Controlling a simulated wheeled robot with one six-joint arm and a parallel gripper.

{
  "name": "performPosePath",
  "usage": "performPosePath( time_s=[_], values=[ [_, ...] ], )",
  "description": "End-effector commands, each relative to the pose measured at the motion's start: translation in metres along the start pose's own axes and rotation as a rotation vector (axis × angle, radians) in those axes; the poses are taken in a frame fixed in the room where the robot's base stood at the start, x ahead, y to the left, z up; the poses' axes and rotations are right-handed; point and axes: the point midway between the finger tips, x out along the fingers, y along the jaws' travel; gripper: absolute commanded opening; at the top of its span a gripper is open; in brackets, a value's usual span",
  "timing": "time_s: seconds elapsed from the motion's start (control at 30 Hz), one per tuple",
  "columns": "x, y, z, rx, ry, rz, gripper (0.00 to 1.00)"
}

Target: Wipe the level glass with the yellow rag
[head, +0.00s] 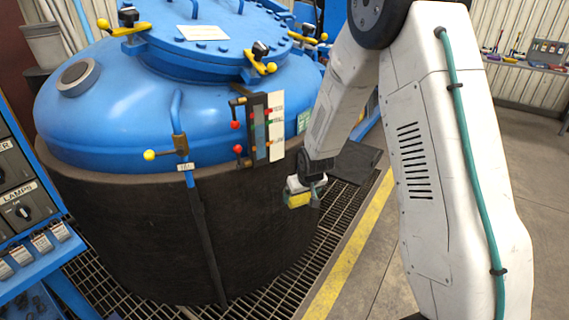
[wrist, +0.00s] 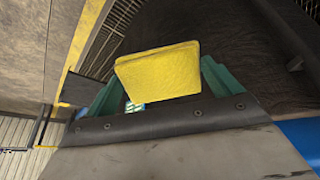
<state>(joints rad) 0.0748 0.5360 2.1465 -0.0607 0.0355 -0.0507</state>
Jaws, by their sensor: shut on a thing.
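The yellow rag (wrist: 158,72) is a folded block held between the green fingers of my gripper (wrist: 158,85) in the wrist view. In the head view the rag (head: 298,200) shows below my gripper (head: 306,192), in front of the vessel's dark lower wall. The level glass (head: 260,127) is an upright gauge with a dark frame, red-knobbed valves and a white scale on the vessel's side. My gripper is below and to the right of the level glass, apart from it in the picture. The rag's far side is hidden.
The blue vessel (head: 120,110) has a bolted lid with yellow-knobbed clamps. A yellow-knobbed valve (head: 180,146) with a pipe stands left of the gauge. Floor grating (head: 280,275) and a yellow line (head: 345,255) run alongside. A blue control panel (head: 25,200) is at left; open floor lies at right.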

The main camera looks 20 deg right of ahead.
Motion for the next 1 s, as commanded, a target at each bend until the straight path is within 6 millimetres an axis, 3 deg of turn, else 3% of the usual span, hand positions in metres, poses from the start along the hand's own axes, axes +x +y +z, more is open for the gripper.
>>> performPosePath(
  time_s=[0.1,0.27,0.37,0.5,0.7,1.0],
  values=[
    [0.02,-0.002,0.0,-0.032,0.167,0.0,0.64],
    [0.03,-0.011,-0.021,-0.089,0.437,-0.021,0.64],
    [0.017,-0.024,-0.042,-0.127,0.629,-0.052,0.64],
    [-0.024,-0.042,-0.07,-0.164,0.885,-0.103,0.64],
    [-0.064,-0.052,-0.086,-0.171,1.103,-0.139,0.64],
    [-0.068,-0.055,-0.1,-0.17,1.157,-0.144,0.64]
  ],
)
